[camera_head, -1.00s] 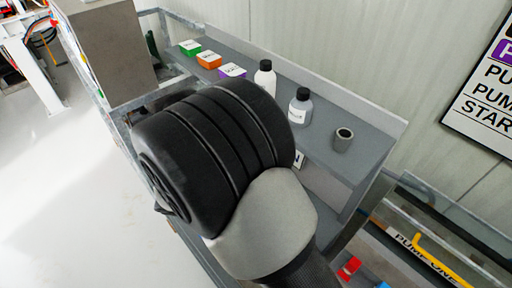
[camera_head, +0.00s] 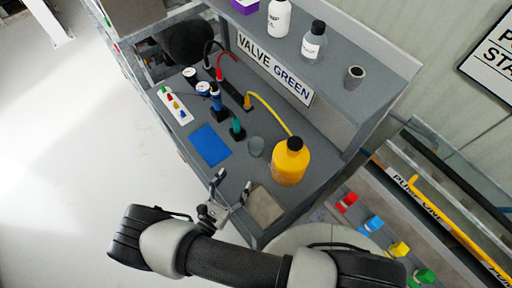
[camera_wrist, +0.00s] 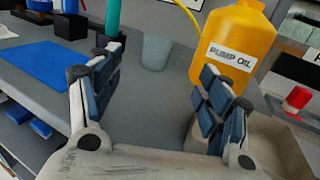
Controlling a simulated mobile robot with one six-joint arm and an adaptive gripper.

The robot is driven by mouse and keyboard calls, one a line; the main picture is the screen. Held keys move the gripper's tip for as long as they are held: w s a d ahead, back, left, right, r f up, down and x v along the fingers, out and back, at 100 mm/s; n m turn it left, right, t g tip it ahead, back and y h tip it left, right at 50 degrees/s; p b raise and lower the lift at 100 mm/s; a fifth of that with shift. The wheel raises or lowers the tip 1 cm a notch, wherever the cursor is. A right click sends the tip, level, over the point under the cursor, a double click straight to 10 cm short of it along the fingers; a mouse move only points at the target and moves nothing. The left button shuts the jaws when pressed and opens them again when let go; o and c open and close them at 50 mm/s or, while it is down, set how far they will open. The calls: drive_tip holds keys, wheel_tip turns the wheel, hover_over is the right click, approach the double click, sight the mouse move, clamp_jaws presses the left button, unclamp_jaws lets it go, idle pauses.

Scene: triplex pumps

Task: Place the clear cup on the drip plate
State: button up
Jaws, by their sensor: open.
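The clear cup (camera_head: 256,147) stands on the grey bench, just left of the yellow pump oil bottle. In the wrist view the translucent cup (camera_wrist: 156,50) appears beyond the gap between my fingers, upright and untouched. A flat tan plate (camera_head: 265,206) lies near the bench's front edge, in front of the oil bottle; it looks like the drip plate, but no label shows. My gripper (camera_head: 233,180) is open and empty over the front of the bench, short of the cup and left of the plate. Its spread fingers (camera_wrist: 160,75) also show in the wrist view.
The yellow bottle (camera_head: 290,165) stands close to the cup's right. A green-topped fitting (camera_head: 237,129) stands close to its left. A blue mat (camera_head: 209,145) lies farther left.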

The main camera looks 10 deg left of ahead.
sight(254, 152)
drive_tip(key=x, duration=1)
drive_tip(key=shift+w+d, duration=0.15)
drive_tip(key=shift+d, duration=0.05)
drive_tip(key=shift+a+r+b+x, duration=0.1)
drive_tip(key=shift+r+b+x, duration=0.1)
drive_tip(key=shift+x, duration=1.3)
drive_tip(key=shift+a+r+b+x, duration=0.1)
drive_tip(key=shift+b+x, duration=0.1)
drive_tip(key=shift+x, duration=1.25)
drive_tip(key=shift+w, duration=0.1)
drive_tip(key=c, duration=1.1)
drive_tip(key=shift+r, duration=0.1)
